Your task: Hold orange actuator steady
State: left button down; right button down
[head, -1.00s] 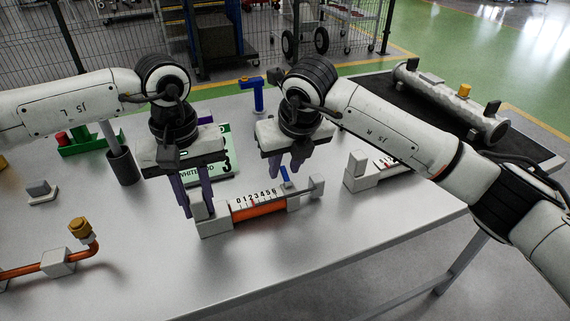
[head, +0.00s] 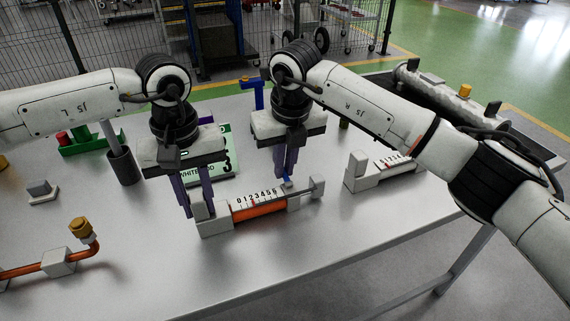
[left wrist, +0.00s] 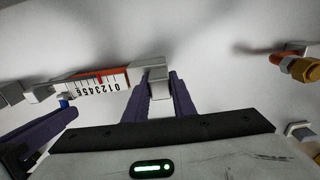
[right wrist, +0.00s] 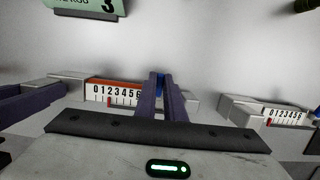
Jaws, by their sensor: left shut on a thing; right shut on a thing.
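The orange actuator (head: 260,212) lies on the table with a white numbered scale along it and grey blocks at its ends. It also shows in the left wrist view (left wrist: 88,77) and right wrist view (right wrist: 113,82). My left gripper (head: 197,208) is shut on the grey block at the actuator's left end; the block shows between its fingers in the left wrist view (left wrist: 159,88). My right gripper (head: 286,174) is shut on the small blue lever (right wrist: 160,84) near the actuator's right end. The lever is mostly hidden by the fingers.
A second scaled fixture (head: 372,170) stands to the right. A green and white sign (head: 222,160) and a blue tap-like part (head: 255,94) are behind. A copper pipe with a brass fitting (head: 80,228) lies at the front left. The table's front middle is clear.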

aim_at(288, 179)
jog(key=shift+g, duration=0.3)
jog(key=c, duration=1.8)
grip_release()
jog(key=shift+c, duration=0.2)
notch_tip(288, 179, up, 12)
jog(key=s, duration=0.1)
jog(key=shift+s+d, duration=0.3)
jog(key=shift+s, duration=0.1)
jog(key=shift+f, duration=0.15)
pick_arm(q)
jog(key=c, duration=1.4)
grip_release()
jog(key=shift+r, duration=0.1)
